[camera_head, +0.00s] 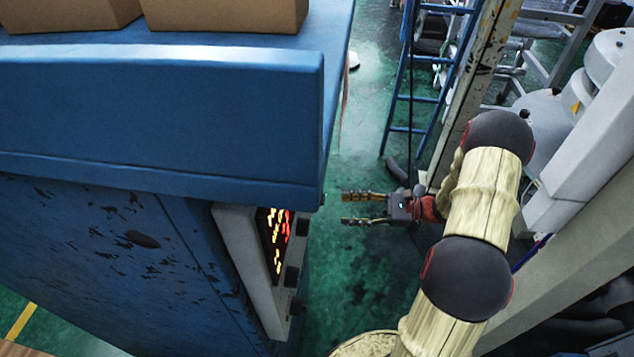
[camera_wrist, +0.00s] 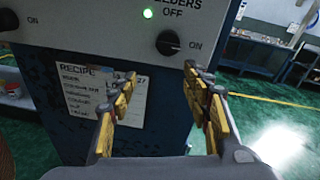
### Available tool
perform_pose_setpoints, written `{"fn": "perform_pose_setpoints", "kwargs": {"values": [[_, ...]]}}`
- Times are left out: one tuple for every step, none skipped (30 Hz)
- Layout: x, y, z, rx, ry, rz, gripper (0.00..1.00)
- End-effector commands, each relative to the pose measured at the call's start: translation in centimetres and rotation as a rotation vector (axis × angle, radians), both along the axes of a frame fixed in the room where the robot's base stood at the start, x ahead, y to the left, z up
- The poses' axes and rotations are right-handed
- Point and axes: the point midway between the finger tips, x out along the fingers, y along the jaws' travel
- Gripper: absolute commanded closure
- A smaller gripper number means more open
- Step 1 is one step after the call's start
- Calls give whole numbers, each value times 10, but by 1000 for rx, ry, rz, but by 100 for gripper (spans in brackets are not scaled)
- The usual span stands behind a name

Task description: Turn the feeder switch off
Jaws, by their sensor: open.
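The feeder switch is a black rotary knob (camera_wrist: 171,41) on a grey panel (camera_wrist: 110,25) in the wrist view. Letters ending in "EEDERS" and "OFF" are above it and "ON" is to its right. I cannot clearly read its pointer's direction. A green lamp (camera_wrist: 148,13) glows to its upper left. My gripper (camera_wrist: 160,76) is open and empty, its fingers pointing at the panel just below the knob, with no visible contact. In the head view my gripper (camera_head: 346,208) is right of the control box (camera_head: 240,262), with a gap between them.
Another black knob (camera_wrist: 8,20) is at the panel's left. A recipe sheet (camera_wrist: 103,96) hangs below. In the head view, a blue cabinet (camera_head: 150,125) with an overhanging top carries cardboard boxes (camera_head: 225,14). A blue ladder (camera_head: 415,85) stands behind; green floor (camera_head: 350,285) is open.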

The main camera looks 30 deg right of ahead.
Motion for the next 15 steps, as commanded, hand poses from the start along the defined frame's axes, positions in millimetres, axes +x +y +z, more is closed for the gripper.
{"fn": "perform_pose_setpoints", "kwargs": {"values": [[5, -4, 9, 22, -18, -18, 52], [8, -5, 14, 36, -26, -27, 52], [9, -6, 18, 54, -32, -32, 52], [9, -5, 20, 61, -36, -33, 52], [9, -4, 22, 68, -38, -30, 52], [10, -2, 24, 73, -38, -28, 52], [10, 0, 24, 75, -38, -26, 52], [12, 2, 24, 75, -37, -25, 52], [14, 6, 24, 74, -37, -26, 52], [17, 10, 24, 74, -36, -25, 52], [19, 14, 23, 73, -36, -24, 52], [22, 19, 23, 73, -36, -24, 52], [25, 24, 23, 73, -36, -24, 52], [27, 28, 23, 73, -36, -23, 52], [30, 33, 23, 74, -35, -23, 52]]}}
